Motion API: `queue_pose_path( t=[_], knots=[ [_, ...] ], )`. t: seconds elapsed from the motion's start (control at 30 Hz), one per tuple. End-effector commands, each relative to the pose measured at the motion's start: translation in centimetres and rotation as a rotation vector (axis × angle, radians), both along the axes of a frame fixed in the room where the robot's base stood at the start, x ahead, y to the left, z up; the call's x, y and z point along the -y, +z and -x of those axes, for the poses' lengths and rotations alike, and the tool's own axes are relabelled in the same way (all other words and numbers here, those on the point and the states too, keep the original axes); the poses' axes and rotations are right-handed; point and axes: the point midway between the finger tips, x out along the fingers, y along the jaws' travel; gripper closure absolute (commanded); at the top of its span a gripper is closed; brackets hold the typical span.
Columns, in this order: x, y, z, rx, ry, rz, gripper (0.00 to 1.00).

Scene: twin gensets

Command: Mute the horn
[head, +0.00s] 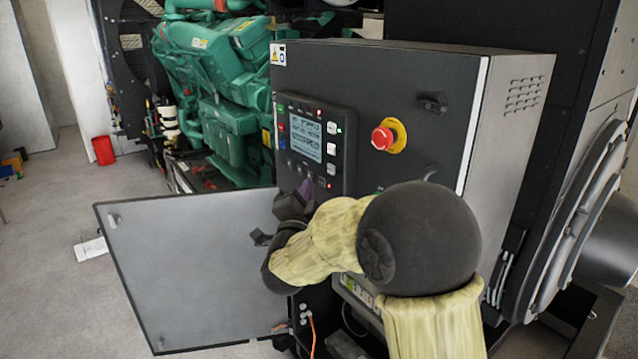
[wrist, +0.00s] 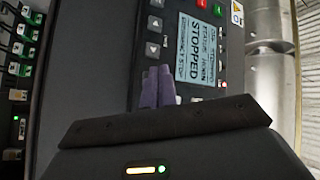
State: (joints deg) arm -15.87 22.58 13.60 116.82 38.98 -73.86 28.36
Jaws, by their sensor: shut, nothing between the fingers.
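The control panel (head: 335,165) is a dark keypad set in the front of a dark cabinet. It has a lit screen (head: 307,136), with white-faced buttons (head: 332,148) on its right and small red lights. In the wrist view the screen (wrist: 202,48) is turned sideways and reads "STOPPED"; arrow buttons (wrist: 153,48) lie beside it. My gripper (head: 305,188) is shut and empty at the panel's lower edge. Its purple fingertips (wrist: 158,87) point at the panel in the wrist view and hide part of it. I cannot tell whether they touch a button. No horn symbol is readable.
A red emergency stop (head: 382,138) on a yellow base sticks out to the right of the panel. A grey door (head: 190,265) stands open below left, beside my arm. A green engine (head: 225,100) is behind. Green terminal blocks (wrist: 22,50) show in the wrist view. The floor at left is mostly clear.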

Motion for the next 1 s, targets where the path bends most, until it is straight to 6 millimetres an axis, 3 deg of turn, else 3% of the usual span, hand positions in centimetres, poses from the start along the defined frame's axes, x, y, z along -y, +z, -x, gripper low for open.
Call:
queue_pose_path(
  t=[1.0],
  knots=[
    [0.72,0.03,-0.54,0.000,0.000,0.000,1.00]
  ],
)
